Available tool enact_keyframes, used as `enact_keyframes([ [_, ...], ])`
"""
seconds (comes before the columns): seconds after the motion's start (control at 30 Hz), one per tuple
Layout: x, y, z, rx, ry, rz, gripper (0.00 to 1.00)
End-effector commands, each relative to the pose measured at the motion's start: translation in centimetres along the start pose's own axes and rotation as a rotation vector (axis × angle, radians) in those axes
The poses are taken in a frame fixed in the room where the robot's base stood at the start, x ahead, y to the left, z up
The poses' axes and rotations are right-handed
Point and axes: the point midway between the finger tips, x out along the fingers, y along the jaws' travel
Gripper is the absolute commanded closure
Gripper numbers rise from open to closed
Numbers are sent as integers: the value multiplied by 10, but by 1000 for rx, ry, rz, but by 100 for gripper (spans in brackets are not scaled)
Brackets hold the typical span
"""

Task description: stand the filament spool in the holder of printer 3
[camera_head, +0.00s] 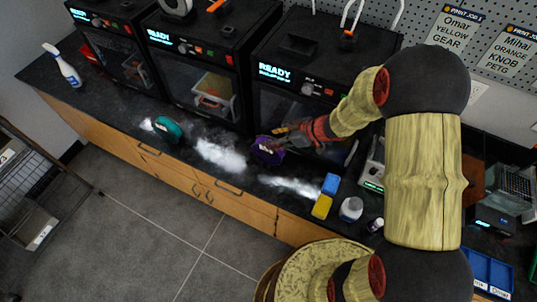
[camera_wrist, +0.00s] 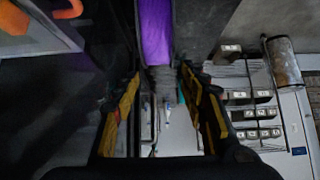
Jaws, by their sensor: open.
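A purple filament spool (camera_head: 267,151) stands on the dark counter in front of the right-hand printer (camera_head: 318,75). My gripper (camera_head: 284,133) is open right beside it. In the wrist view the purple spool (camera_wrist: 156,32) shows edge-on just beyond and between the spread, yellow-padded fingers of my gripper (camera_wrist: 165,92); I cannot tell whether they touch it. A teal spool (camera_head: 168,129) stands farther left on the counter. I cannot read printer numbers. White curved prongs rise behind the right-hand printer, but I cannot tell whether they are a spool holder.
The middle printer (camera_head: 195,55) and left printer (camera_head: 115,45) also show READY. A spray bottle (camera_head: 66,68) stands far left.

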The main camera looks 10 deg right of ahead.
Motion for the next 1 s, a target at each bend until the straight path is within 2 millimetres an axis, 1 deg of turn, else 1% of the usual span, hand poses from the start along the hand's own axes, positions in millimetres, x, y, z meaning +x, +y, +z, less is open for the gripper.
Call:
enact_keyframes([
  [0.03, 11, 0, 12, 0, 0, 0, 57],
  [0.13, 18, 0, 20, 0, 0, 0, 57],
  [0.23, 22, 0, 24, 0, 0, 0, 57],
  [0.37, 26, 0, 26, 0, 0, 0, 57],
  [0.47, 33, 0, 26, 0, 0, -2, 57],
  [0.73, 62, 0, 26, -2, -1, -1, 57],
  [0.9, 88, 2, 26, -1, 0, -2, 57],
  [1.0, 97, 2, 26, 0, 0, -1, 57],
])
